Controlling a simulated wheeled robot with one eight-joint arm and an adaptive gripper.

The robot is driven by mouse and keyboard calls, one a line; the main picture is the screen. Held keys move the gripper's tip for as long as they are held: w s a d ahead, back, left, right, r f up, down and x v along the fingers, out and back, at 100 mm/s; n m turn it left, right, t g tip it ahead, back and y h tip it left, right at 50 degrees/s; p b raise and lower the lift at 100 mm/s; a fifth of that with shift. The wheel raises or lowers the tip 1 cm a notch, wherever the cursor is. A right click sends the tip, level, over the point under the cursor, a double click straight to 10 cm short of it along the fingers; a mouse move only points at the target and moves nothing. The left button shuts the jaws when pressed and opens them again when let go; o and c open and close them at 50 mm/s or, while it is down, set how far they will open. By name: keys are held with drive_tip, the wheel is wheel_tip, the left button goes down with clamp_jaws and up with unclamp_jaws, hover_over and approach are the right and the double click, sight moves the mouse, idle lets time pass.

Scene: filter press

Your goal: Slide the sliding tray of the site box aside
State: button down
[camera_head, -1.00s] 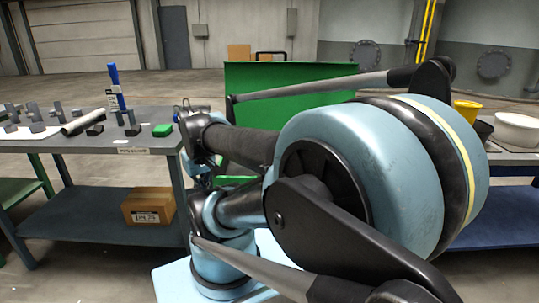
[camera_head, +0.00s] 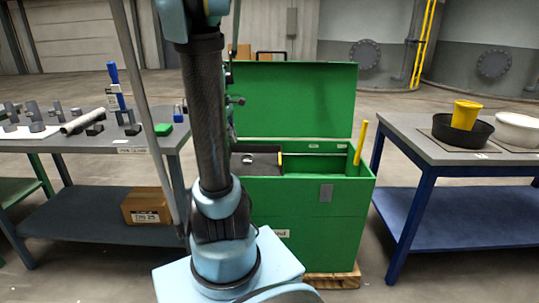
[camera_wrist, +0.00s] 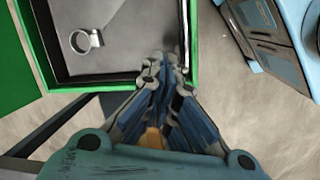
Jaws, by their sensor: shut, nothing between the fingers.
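The green site box (camera_head: 315,222) stands open in the middle of the head view, its lid (camera_head: 295,100) raised at the back. The dark sliding tray (camera_head: 265,160) sits in the left part of the box top, partly hidden by my arm.
A yellow bar (camera_head: 360,143) stands up at the box's right end, by an open section. A grey bench (camera_head: 130,142) with tools is at left. A blue-legged table (camera_head: 455,152) with a black pan (camera_head: 463,130) and yellow tub (camera_head: 466,114) is at right.

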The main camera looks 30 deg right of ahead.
drive_tip(key=w+d+f+n+g, duration=0.15)
drive_tip(key=w+d, duration=0.25)
drive_tip(key=d, duration=0.4)
drive_tip(key=w+d+f+n, duration=0.2)
drive_tip(key=w+d, duration=0.1)
drive_tip(key=d, duration=0.4)
drive_tip(key=x, duration=0.9)
drive_tip(key=shift+w+d+f, duration=0.15)
drive_tip(key=shift+d+f, duration=0.15)
drive_tip(key=shift+d, duration=0.15)
drive_tip(key=shift+s+d+f, duration=0.25)
drive_tip(key=shift+s+d, duration=0.15)
drive_tip(key=shift+d, duration=0.2)
drive_tip(key=shift+s+d+f, duration=0.3)
drive_tip(key=shift+s+d, duration=0.05)
drive_tip(key=shift+d, duration=0.25)
drive_tip(key=shift+s+d+f, duration=0.1)
drive_tip(key=shift+s+d, duration=0.25)
drive_tip(key=shift+d, duration=0.2)
drive_tip(key=shift+n+h, duration=0.25)
drive_tip(key=shift+h, duration=0.05)
